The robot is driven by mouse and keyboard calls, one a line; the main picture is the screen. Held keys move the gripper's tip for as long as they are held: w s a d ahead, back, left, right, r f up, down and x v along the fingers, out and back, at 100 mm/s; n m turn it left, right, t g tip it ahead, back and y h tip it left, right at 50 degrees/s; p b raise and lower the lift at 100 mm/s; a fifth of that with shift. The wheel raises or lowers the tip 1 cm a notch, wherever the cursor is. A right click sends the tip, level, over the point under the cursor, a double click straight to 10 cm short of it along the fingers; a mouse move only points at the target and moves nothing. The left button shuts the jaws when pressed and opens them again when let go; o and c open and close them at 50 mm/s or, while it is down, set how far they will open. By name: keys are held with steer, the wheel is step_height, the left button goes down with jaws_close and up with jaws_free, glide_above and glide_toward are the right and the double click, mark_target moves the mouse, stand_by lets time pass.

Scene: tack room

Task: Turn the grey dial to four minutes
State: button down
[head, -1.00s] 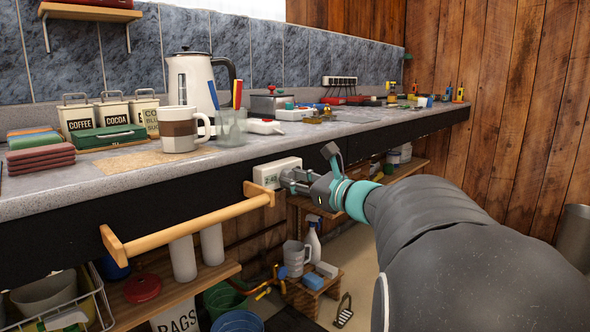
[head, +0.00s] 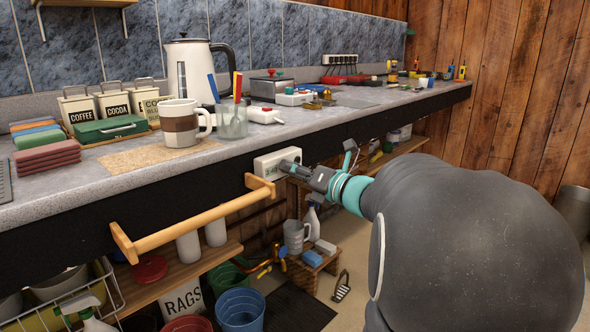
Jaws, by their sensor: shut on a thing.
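A white timer box (head: 268,161) is fixed to the dark front edge of the counter. A small display with dark digits shows on its face; the digits are too small to read surely. The grey dial (head: 291,156) is at the right of the box, mostly covered by my gripper. My gripper (head: 296,168) reaches in from the right and is shut on the dial. Its fingers are seen nearly edge-on, so the exact grip and any pointer mark on the dial are hidden.
A wooden rail (head: 200,218) sticks out just left of and below the box. The counter (head: 240,146) above holds a mug (head: 180,125), a glass with pens (head: 231,122) and a kettle (head: 190,62). Shelves with buckets and bottles lie below.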

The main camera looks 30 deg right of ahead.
steer(key=shift+m, duration=1.9)
steer(key=c, duration=0.8)
jaws_free()
steer(key=shift+a, duration=0.1)
steer(key=v, duration=1.2)
